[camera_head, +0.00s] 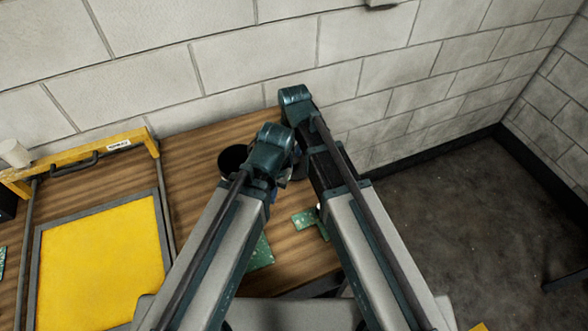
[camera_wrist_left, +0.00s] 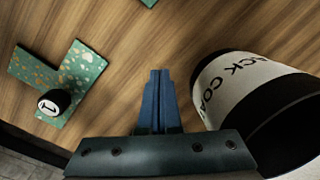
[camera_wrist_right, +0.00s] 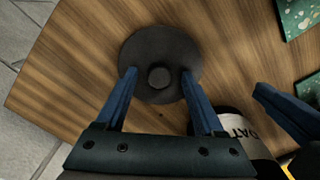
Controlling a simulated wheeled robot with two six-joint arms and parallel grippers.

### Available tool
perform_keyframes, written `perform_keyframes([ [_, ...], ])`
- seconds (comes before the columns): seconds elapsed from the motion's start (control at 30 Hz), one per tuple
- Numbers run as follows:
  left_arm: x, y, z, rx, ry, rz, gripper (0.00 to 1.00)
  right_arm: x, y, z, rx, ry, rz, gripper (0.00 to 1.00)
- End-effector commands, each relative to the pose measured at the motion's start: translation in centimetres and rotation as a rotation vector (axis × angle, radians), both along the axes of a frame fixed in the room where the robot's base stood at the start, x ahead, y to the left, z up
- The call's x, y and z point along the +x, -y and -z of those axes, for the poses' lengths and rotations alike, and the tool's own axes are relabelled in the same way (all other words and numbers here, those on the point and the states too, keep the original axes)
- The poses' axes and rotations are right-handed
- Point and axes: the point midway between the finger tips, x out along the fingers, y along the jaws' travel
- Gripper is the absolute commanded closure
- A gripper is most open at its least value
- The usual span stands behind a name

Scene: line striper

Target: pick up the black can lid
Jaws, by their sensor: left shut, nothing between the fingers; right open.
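The black can lid (camera_wrist_right: 158,48) is a round dark disc with a central knob, lying on the wooden table near its edge. My right gripper (camera_wrist_right: 158,74) is open, its two fingers over opposite sides of the lid. I cannot tell whether they touch it. My left gripper (camera_wrist_left: 155,75) is shut and empty, beside a black can with a white label (camera_wrist_left: 232,80). The can's dark round top also shows in the head view (camera_head: 232,160).
A yellow framed screen (camera_head: 100,260) fills the table's left, with a white cup (camera_head: 14,152) behind. A block wall (camera_head: 230,60) stands close behind the table.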

Motion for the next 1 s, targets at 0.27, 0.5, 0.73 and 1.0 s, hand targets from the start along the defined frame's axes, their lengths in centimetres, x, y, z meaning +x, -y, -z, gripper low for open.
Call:
perform_keyframes([
  [0.27,0.00,0.00,-0.11,0.000,0.000,0.000,1.00,0.00,0.02,-0.11,0.000,0.000,0.000,0.46],
  [0.5,0.00,0.00,-0.11,0.000,0.000,0.000,1.00,0.01,0.03,-0.11,0.000,0.000,0.000,0.89],
  [0.73,0.00,0.00,-0.11,0.000,0.000,0.000,1.00,0.00,0.02,-0.11,0.000,0.000,0.000,1.00],
  [1.0,0.00,0.00,-0.45,0.000,0.000,0.000,1.00,0.00,0.02,-0.45,0.000,0.000,0.000,1.00],
])
